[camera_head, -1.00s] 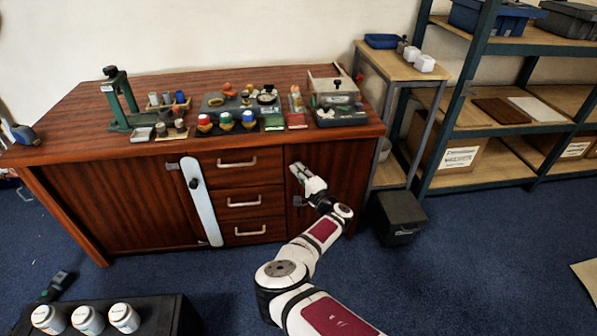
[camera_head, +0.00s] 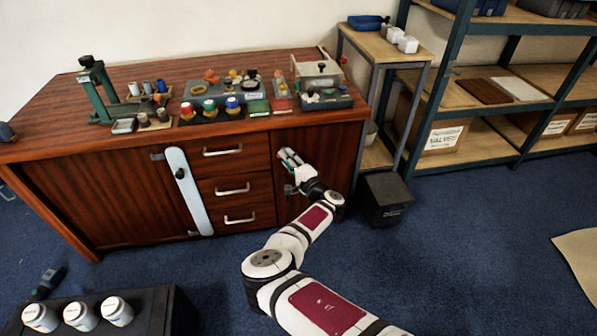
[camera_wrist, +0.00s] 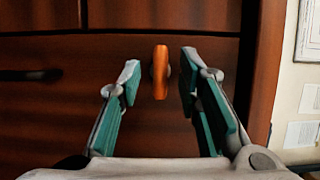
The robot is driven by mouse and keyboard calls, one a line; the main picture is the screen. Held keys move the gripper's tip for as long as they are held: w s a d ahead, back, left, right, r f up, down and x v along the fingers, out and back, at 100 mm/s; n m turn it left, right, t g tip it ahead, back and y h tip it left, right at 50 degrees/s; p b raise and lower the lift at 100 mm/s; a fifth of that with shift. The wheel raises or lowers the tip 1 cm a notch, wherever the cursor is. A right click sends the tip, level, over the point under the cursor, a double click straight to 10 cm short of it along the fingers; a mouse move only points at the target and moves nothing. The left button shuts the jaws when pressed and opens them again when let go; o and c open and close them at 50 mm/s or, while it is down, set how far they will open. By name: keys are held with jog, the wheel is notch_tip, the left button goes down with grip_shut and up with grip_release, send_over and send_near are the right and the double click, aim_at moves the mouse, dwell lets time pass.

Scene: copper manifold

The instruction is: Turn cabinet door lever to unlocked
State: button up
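The wooden cabinet (camera_head: 110,200) stands against the wall, with a door (camera_head: 335,150) at the right of its drawers. My gripper (camera_head: 291,157) is at the upper left of this door. In the wrist view my gripper (camera_wrist: 158,82) is open, with one teal-padded finger on each side of a small upright orange lever (camera_wrist: 160,72). The lever lies between the fingertips, nearer the left one; I see no clear contact. In the head view I cannot make out the lever; the gripper may hide it.
A pale upright bar (camera_head: 188,190) with a black knob lies left of the drawers (camera_head: 233,187). Tools and parts cover the cabinet top. A dark bin (camera_head: 386,199) and shelving (camera_head: 432,120) stand to the right. Several white jars sit on a black box (camera_head: 150,310) at lower left.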

jog(key=v, duration=1)
jog(key=shift+s, duration=0.2)
jog(key=shift+d, duration=0.1)
